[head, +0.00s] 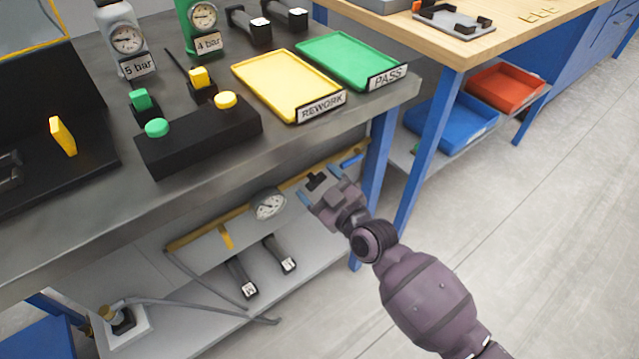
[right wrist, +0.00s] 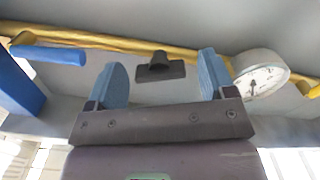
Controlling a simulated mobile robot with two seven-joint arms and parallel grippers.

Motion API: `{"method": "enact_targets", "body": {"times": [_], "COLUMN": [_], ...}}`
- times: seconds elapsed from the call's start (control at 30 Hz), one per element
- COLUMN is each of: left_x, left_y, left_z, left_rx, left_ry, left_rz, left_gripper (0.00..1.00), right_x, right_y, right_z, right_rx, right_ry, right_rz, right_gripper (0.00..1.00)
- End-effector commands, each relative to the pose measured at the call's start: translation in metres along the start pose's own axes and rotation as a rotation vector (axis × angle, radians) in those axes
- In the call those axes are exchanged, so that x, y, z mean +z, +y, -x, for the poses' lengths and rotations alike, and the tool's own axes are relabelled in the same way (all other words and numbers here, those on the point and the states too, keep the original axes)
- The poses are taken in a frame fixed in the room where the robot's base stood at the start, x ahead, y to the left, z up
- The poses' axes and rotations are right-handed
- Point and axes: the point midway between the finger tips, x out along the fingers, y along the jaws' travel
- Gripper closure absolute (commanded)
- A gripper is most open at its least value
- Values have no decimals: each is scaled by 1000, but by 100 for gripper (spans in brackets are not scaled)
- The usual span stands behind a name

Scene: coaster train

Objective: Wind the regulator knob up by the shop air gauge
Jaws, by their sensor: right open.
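The shop air gauge (head: 270,206) is a round white dial on the yellow pipe under the bench. It also shows at the right in the right wrist view (right wrist: 262,78). The regulator knob (right wrist: 160,68) is a black piece with a bar-like end, right of the gauge in the head view (head: 316,181). My right gripper (right wrist: 162,78) is open, its blue fingers on either side of the knob in the wrist picture. The knob appears beyond the fingertips; I cannot tell how far, and no contact shows. My left gripper is not in view.
A yellow pipe (head: 205,237) runs along under the bench top, with a blue valve handle (right wrist: 60,55) near the bench leg (head: 379,150). Two dark-handled tools (head: 280,255) and a grey hose (head: 190,303) are below. The floor at right is clear.

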Motion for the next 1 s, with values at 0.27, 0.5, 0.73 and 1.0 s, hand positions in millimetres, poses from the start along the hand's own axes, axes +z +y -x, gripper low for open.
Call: {"method": "enact_targets", "body": {"times": [0.27,0.5,0.73,1.0], "left_x": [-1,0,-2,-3], "left_y": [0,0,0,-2], "left_z": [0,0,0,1], "left_rx": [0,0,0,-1], "left_ry": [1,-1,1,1], "left_rz": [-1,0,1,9], "left_gripper": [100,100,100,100], "right_x": [0,0,0,-2], "right_y": [0,0,1,1], "right_z": [-1,0,0,-1], "right_rx": [0,1,1,2], "right_ry": [0,0,0,2], "right_rz": [0,0,-24,-227], "right_gripper": [26,63,73,73]}}
